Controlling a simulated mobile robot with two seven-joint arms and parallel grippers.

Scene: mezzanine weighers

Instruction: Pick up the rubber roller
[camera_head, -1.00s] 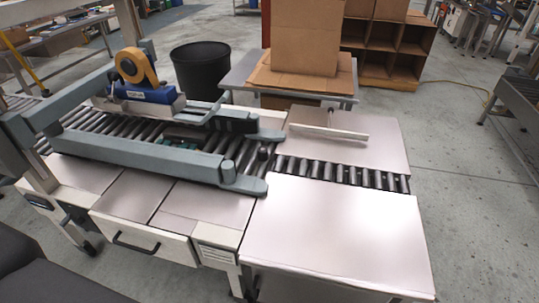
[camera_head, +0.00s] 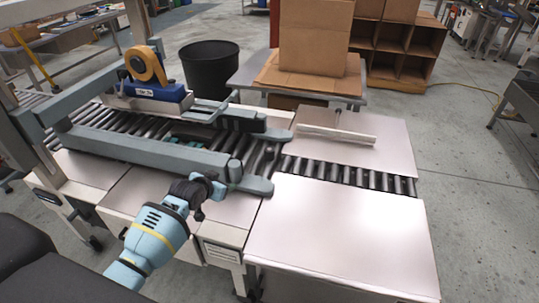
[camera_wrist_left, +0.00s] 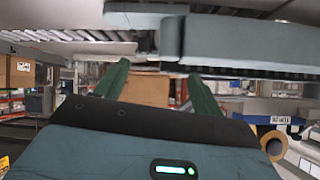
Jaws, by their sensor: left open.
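A pale, slim bar (camera_head: 336,134) with a thin upright stem lies on the right-hand far panel in the head view. It may be the rubber roller, but I cannot tell for certain; no other loose roller stands out. My left gripper (camera_head: 207,190) is in the lower left, over the near side of the conveyor bench, left of and well apart from that bar. In the left wrist view my left gripper (camera_wrist_left: 158,88) has its two green fingers spread with nothing between them. My right gripper is not in view.
Grey machine arms (camera_head: 150,151) span the roller conveyor (camera_head: 345,174) close to my left gripper. A blue tape dispenser (camera_head: 160,92) sits on top; it also shows in the wrist view (camera_wrist_left: 282,120). Cardboard boxes (camera_head: 315,40) stand behind. The near right panel (camera_head: 340,232) is clear.

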